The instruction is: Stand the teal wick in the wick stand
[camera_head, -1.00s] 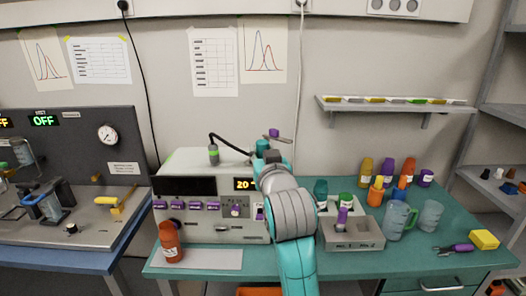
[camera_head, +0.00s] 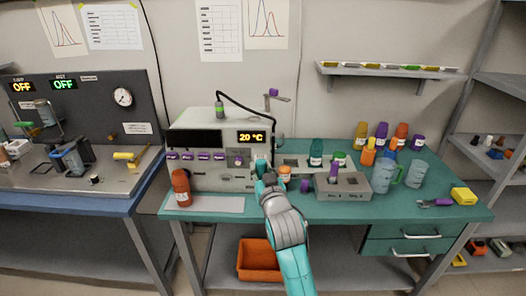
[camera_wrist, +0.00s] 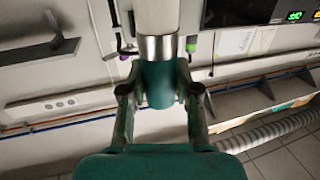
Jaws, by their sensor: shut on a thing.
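My gripper (camera_wrist: 160,92) is shut on a teal cylinder, the teal wick (camera_wrist: 159,78), in the wrist view. A metal collar and a thick white part extend from the teal part to the top edge. In the head view my gripper (camera_head: 262,170) is in front of the white instrument's right end; the wick is not clearly visible there. A grey block (camera_head: 358,189) with two front labels, likely the wick stand, is to the right of my gripper and apart from it. A purple piece (camera_head: 334,172) stands at its left part. Its labels are too small to read.
The white instrument (camera_head: 205,175) reads 20 °C. An orange-capped jar (camera_head: 285,173) is close to my gripper's right. A teal bottle (camera_head: 316,152), a jug (camera_head: 384,177) and several coloured bottles crowd the right side. A red-brown bottle (camera_head: 181,188) stands at left. An orange bin (camera_head: 258,260) is below.

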